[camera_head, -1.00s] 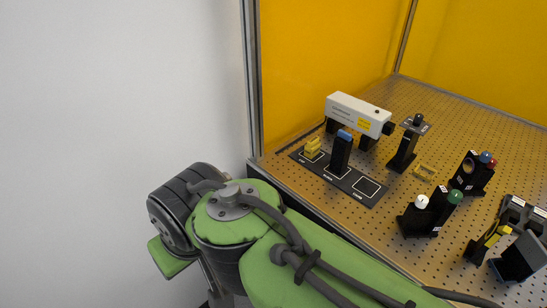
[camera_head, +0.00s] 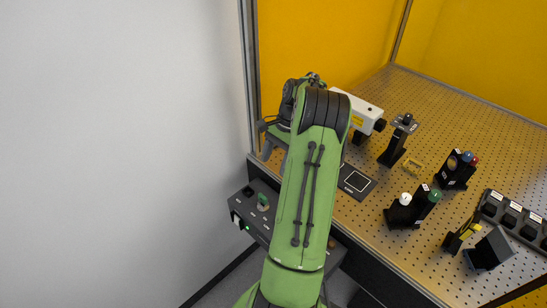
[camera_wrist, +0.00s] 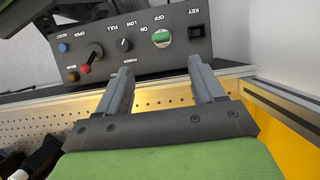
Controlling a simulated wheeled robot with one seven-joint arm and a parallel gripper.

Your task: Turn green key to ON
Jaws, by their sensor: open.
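The green key (camera_wrist: 162,37) sits in a dark control panel (camera_wrist: 110,50), which appears upside down in the wrist view. Printed ON and OFF labels are beside the key, and I cannot tell for certain which one it points to. In the head view the green key (camera_head: 263,202) shows on the panel (camera_head: 249,214) below the table edge. My gripper (camera_wrist: 162,72) is open and empty, its two fingers apart, with the key beyond the gap between the tips and not touched. In the head view my arm hides much of the gripper.
The panel also carries a red-tipped lever (camera_wrist: 88,62), a blue button (camera_wrist: 64,48), a small knob (camera_wrist: 124,45) and a black square (camera_wrist: 197,31) near the KEY label. The perforated table (camera_head: 370,225) holds several optics mounts. A white wall stands left.

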